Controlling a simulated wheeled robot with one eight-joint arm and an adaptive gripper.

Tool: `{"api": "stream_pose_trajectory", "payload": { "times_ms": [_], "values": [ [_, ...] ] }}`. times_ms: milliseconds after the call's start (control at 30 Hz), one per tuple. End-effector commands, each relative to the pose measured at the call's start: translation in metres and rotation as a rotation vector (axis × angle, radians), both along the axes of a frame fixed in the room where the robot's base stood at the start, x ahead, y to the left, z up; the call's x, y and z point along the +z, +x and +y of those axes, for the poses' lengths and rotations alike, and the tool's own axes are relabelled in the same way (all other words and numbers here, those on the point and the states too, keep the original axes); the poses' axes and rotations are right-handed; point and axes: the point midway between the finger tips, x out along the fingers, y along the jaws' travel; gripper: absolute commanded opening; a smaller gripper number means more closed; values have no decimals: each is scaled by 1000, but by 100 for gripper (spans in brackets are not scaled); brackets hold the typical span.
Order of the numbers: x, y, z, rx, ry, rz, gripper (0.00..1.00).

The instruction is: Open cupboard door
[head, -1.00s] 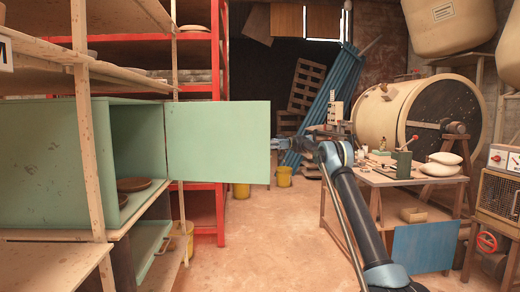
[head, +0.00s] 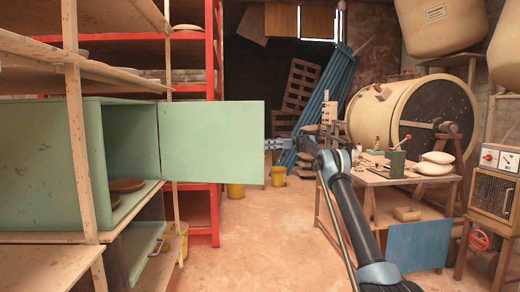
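A pale green cupboard (head: 88,150) stands on the wooden shelving at the left. Its door (head: 212,142) stands swung out to the right, so the inside is exposed. A brown dish (head: 126,185) lies inside on the cupboard floor. My gripper (head: 273,144) is at the door's free right edge, at about mid height. It is small in the view and its tips are at or behind the edge. I cannot tell whether it touches the door, or whether its fingers are open or shut.
A work table (head: 385,174) with tools and jars stands to the right, by a large drum (head: 412,112). A blue panel (head: 418,246) leans at its front. Red shelving (head: 214,120) rises behind the door. The floor (head: 262,240) in the middle is clear.

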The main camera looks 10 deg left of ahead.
Motion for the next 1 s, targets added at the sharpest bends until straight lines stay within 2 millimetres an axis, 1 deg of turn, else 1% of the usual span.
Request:
{"api": "stream_pose_trajectory", "payload": {
  "times_ms": [233,533,567,600,700,867,1000],
  "values": [
    [-1,9,-13,-1,0,0,31],
    [0,10,-14,0,0,0,31],
    [0,10,-14,0,0,0,29],
    [0,10,-14,-1,-1,1,20],
    [3,8,-15,-5,-12,5,0],
    [15,1,-21,-30,-84,33,0],
    [31,-12,-30,-73,-190,75,0]
  ]
}}
